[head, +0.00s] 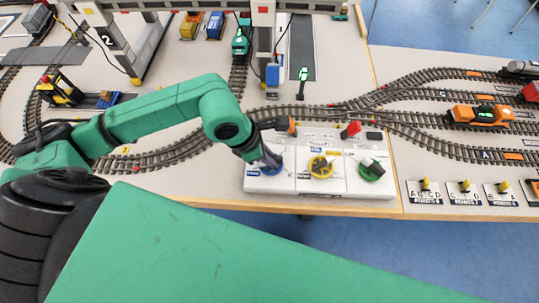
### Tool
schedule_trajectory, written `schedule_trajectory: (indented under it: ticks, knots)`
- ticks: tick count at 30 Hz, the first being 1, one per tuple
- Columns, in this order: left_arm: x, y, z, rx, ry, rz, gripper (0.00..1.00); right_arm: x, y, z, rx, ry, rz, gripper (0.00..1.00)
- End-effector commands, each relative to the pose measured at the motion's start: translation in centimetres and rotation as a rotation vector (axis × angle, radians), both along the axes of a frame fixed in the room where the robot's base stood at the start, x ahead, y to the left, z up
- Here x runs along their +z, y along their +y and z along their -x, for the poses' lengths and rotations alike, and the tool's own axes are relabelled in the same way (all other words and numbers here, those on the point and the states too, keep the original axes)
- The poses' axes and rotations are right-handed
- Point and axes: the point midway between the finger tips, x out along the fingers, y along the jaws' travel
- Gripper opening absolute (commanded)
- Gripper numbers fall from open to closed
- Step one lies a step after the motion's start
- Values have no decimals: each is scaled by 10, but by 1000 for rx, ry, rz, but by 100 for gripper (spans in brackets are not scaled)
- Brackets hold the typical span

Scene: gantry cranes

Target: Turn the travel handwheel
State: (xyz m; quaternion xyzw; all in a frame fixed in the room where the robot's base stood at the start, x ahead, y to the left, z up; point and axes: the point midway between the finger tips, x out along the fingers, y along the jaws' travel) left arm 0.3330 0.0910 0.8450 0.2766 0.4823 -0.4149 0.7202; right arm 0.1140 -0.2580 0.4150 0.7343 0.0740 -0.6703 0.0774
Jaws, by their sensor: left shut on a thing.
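A pale control panel (307,185) at the table's front edge bears three handwheels in a row: a blue one (256,168) at left, a yellow one (321,168) in the middle and a dark green one (371,169) at right. The labels are too small to read, so I cannot tell which is marked travel. My left gripper (270,160) comes down from above and is shut on the blue handwheel, hiding part of it. My right gripper is out of view.
Behind the panel runs a curved model rail track (340,114). A red part (351,129) stands on the panel's back. Gantry cranes stand further back. An orange locomotive (482,114) and several yellow levers (425,184) are at the right.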

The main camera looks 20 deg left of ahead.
Motion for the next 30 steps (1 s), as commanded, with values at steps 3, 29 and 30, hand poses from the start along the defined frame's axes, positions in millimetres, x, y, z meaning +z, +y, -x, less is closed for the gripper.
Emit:
schedule_trajectory:
  ticks: [3,29,30]
  knots:
    - [2,0,-2,2,-7,2,23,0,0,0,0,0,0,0]
    - [88,34,17,3,-9,-5,45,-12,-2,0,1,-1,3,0]
    - [98,37,18,5,-10,-6,45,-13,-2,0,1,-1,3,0]
